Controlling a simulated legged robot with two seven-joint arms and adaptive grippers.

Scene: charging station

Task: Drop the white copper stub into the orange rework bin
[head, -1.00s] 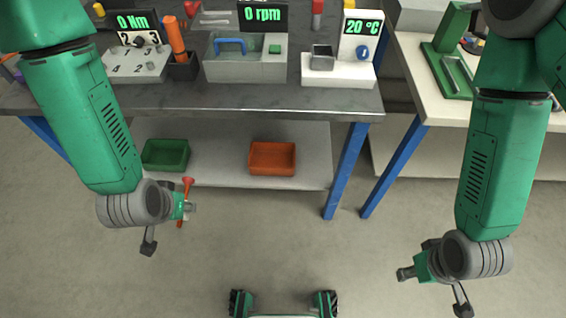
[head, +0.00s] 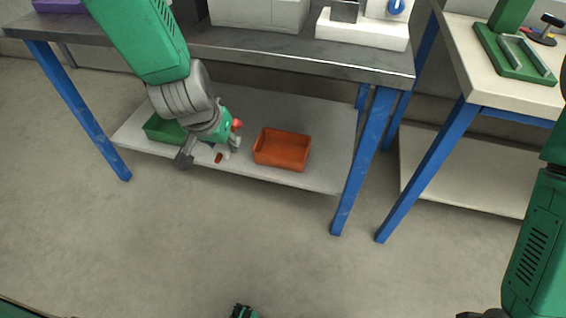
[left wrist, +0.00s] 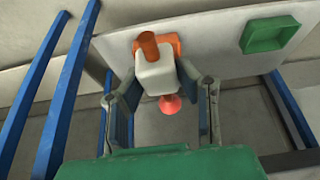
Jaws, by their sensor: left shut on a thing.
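The white copper stub is a white block with a copper-coloured round end. In the left wrist view the white copper stub (left wrist: 154,72) sits between the fingers of my left gripper (left wrist: 160,92), which is shut on it. In the head view my left gripper (head: 229,147) is low in front of the lower shelf, left of the orange rework bin; the stub (head: 222,151) shows small beneath it. The orange rework bin (head: 282,160) is open and looks empty on that shelf. In the left wrist view the stub partly covers the bin (left wrist: 175,40). My right gripper is out of view.
A green bin (head: 160,131) stands left on the lower shelf (head: 325,135), partly behind my left wrist. The grey bench top (head: 290,55) overhangs the shelf. A blue leg (head: 362,160) stands right of the orange bin. A red cone-shaped piece (head: 237,124) shows beside my left gripper.

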